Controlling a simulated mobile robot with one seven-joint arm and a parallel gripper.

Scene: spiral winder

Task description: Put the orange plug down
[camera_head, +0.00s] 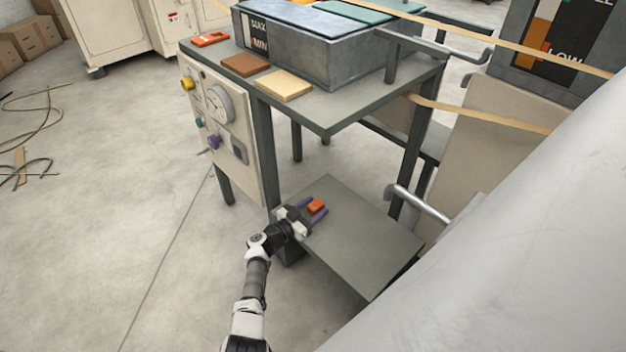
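The orange plug (317,206) is a small orange block at the low grey shelf of the bench (365,245). My gripper (316,207) reaches in from the lower left, low over the shelf's left corner. Its dark purple fingers lie on either side of the plug. The view is too small to tell whether the fingers press on the plug or stand slightly apart from it. I also cannot tell whether the plug rests on the shelf or hangs just above it.
The bench top (345,112) above holds a grey tank (335,55), a brown block (245,65), a tan block (284,84) and an orange-red piece (210,40). A gauge panel (222,130) and bench legs stand close by. The shelf right of my gripper is bare.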

